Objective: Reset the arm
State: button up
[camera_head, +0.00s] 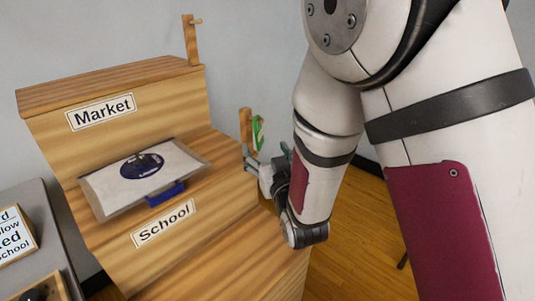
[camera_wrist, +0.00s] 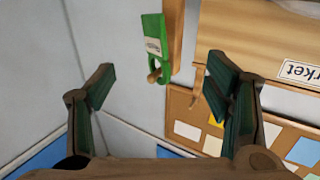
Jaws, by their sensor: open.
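My arm reaches down across the right of the head view, and my gripper (camera_head: 258,166) is at its end, beside the right side of the wooden stand. In the wrist view my gripper (camera_wrist: 160,78) is open, with its two fingers wide apart and nothing between the tips. A green tagged item (camera_head: 258,133) hangs at a wooden post by the stand, just above my gripper in the head view. In the wrist view the green item (camera_wrist: 153,45) hangs on a peg beyond the fingers, apart from them.
The stepped wooden stand (camera_head: 60,97) has Market and School labels. A pale packet (camera_head: 110,190) with a blue tag lies on its School step. A grey table (camera_head: 42,205) with a sign stands at left. A pinboard (camera_wrist: 180,102) with cards hangs beyond. Wooden floor shows at right.

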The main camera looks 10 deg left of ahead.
jog(key=s+d+r+m+g+h, duration=0.1)
jog(key=s+d+r+g+h, duration=0.1)
jog(key=s+d+g, duration=0.45)
jog(key=s+d+r+m+g+h, duration=0.1)
jog(key=s+d+r+m+h, duration=0.2)
jog(key=d, duration=0.6)
jog(key=s+d+g+h, duration=0.1)
jog(key=s+d+g, duration=0.2)
jog(key=s, duration=0.7)
jog(key=s+d+r+g, duration=0.1)
jog(key=s+d+g, duration=0.25)
jog(key=s, duration=0.75)
jog(key=s+d+g+h, duration=0.15)
jog(key=s+d, duration=0.25)
jog(key=s, duration=0.6)
notch_tip(320, 180, up, 22)
jog(key=t+p, duration=0.3)
jog(key=p, duration=1.7)
jog(key=shift+a+y, duration=0.35)
jog(key=shift+w, duration=0.1)
